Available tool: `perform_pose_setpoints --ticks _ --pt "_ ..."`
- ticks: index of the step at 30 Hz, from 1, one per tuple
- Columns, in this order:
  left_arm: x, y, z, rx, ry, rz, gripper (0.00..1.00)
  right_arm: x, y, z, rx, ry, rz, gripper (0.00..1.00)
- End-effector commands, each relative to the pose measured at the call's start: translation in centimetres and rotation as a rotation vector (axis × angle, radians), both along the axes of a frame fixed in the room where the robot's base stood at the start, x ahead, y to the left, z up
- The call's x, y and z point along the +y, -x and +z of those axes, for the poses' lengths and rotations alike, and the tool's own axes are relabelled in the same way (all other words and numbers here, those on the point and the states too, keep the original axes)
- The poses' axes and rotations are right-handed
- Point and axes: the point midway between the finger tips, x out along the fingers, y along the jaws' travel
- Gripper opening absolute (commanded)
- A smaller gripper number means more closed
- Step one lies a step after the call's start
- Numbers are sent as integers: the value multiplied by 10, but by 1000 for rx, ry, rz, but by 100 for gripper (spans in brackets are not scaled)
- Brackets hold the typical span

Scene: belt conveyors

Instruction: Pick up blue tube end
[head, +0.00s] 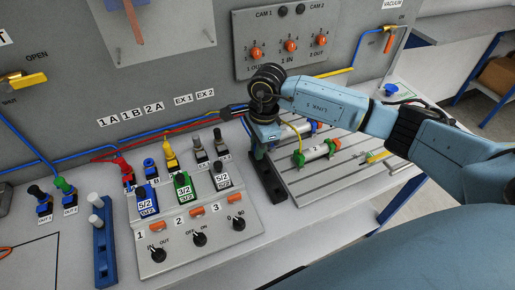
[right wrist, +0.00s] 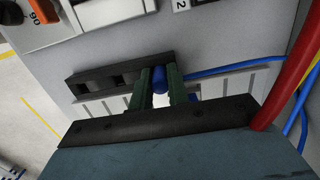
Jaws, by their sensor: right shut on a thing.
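The blue tube end (right wrist: 160,78) is a short blue cylinder in the right wrist view. It sits between the two green fingers of my right gripper (right wrist: 161,88), which is shut on it. A thin blue tube (right wrist: 235,67) leads away to the right. In the head view my right gripper (head: 257,150) points down beside a black slotted holder (head: 271,180). The holder also shows in the right wrist view (right wrist: 95,82), directly behind the tube end. Whether the tube end still touches the holder I cannot tell. My left gripper is not in view.
A sloped valve panel (head: 190,245) with knobs and coloured connectors stands left of the holder. A grooved plate (head: 335,180) with green-ended cylinders lies to the right. Red tubes (head: 170,131) run along the wall, and a red tube (right wrist: 290,75) passes close by my gripper.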

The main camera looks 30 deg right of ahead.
Motion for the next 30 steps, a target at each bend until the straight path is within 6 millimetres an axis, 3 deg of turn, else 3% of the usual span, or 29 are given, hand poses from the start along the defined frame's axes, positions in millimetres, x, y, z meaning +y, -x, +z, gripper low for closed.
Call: perform_pose_setpoints --ticks 5,18,30 --pt "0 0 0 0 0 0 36 0 -1 13 -4 0 1 0" --pt "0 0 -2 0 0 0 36 0 -1 91 -3 -1 0 0" --pt "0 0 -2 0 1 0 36 0 0 100 0 0 0 0"
